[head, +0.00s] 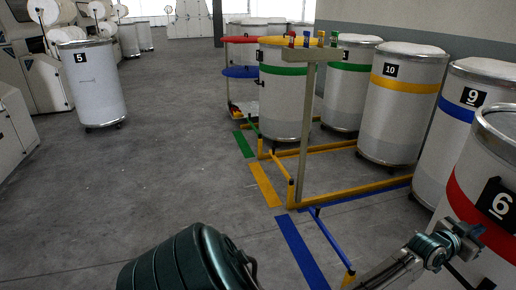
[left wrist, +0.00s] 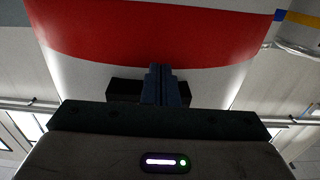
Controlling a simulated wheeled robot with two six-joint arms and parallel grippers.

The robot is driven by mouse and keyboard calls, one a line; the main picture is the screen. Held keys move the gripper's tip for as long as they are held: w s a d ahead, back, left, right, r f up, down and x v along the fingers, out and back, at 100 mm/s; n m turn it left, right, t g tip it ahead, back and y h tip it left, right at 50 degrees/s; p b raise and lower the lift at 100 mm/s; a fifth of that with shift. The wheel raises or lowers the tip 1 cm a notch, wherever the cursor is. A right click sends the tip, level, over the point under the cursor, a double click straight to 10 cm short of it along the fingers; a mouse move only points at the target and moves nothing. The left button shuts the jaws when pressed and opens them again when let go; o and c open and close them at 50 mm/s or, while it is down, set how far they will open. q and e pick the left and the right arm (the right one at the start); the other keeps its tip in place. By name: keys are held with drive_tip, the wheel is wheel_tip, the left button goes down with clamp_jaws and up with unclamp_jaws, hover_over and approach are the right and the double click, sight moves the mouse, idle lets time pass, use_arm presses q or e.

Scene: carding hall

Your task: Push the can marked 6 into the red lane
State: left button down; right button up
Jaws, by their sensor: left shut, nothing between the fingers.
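The can marked 6 (head: 468,188) stands upright at the right edge of the head view, partly cut off. It is pale, with a red band and a black number plate. In the left wrist view the shut fingers (left wrist: 160,84) point at the can wall (left wrist: 170,35), whose red band fills the top. I cannot tell whether they touch it. The red lane shows only in part far back, by a red hoop (head: 240,39). My right gripper is not in view.
Can 9 (head: 456,122) and can 10 (head: 397,108) stand behind can 6. A blue floor strip (head: 300,251), a yellow one (head: 264,184) and a green one (head: 243,144) lead back beside low rails. Can 5 (head: 92,88) stands far left. The central floor is open.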

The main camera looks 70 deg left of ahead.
use_arm(q)
drive_tip(key=shift+d+f, duration=0.15)
drive_tip(key=s+p, duration=0.6)
drive_tip(key=s, duration=0.4)
